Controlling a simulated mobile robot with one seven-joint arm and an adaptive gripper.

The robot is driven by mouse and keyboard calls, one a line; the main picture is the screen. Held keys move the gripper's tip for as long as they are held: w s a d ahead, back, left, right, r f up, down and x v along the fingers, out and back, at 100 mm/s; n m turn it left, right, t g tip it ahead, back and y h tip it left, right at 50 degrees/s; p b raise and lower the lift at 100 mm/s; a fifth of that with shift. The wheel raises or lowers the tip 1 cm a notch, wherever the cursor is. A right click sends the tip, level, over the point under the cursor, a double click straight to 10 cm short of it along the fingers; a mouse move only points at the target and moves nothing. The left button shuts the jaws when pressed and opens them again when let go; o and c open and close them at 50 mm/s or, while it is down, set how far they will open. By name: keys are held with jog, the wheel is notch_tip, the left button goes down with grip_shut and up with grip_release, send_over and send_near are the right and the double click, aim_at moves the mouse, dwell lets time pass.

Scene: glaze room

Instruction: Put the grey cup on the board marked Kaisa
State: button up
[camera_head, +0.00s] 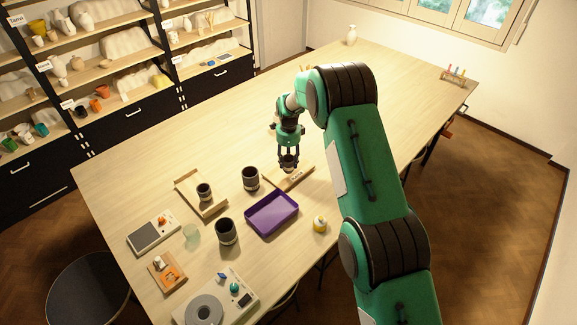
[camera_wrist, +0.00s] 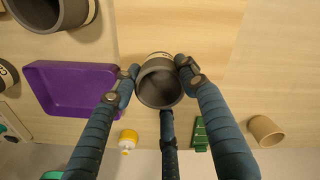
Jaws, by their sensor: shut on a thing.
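My gripper (camera_head: 289,156) is shut on a small dark grey cup (camera_head: 289,163) with a paler base. In the wrist view the cup (camera_wrist: 158,88) sits upright between my fingers (camera_wrist: 157,72), its open mouth towards the camera. Under it is a pale wooden board (camera_head: 277,178) with a light front label, whose writing is too small to read for sure. The cup is over this board; I cannot tell whether it touches. The board (camera_wrist: 215,40) also shows in the wrist view behind the cup.
A purple tray (camera_head: 270,215) lies just in front of the board. Dark cups stand nearby (camera_head: 250,178) (camera_head: 227,232), and a smaller one (camera_head: 204,190) is on another board (camera_head: 186,187). A yellow-topped bottle (camera_head: 320,224) is at the right. The table beyond is mostly clear.

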jog(key=shift+f+p, duration=0.4)
jog(key=shift+f, duration=1.2)
jog(key=shift+f, duration=0.15)
jog(key=o, duration=1.2)
jog(key=shift+o, duration=0.2)
jog(key=shift+r, duration=0.2)
notch_tip(320, 180, up, 12)
jog(key=b, duration=0.2)
jog(key=shift+r, duration=0.1)
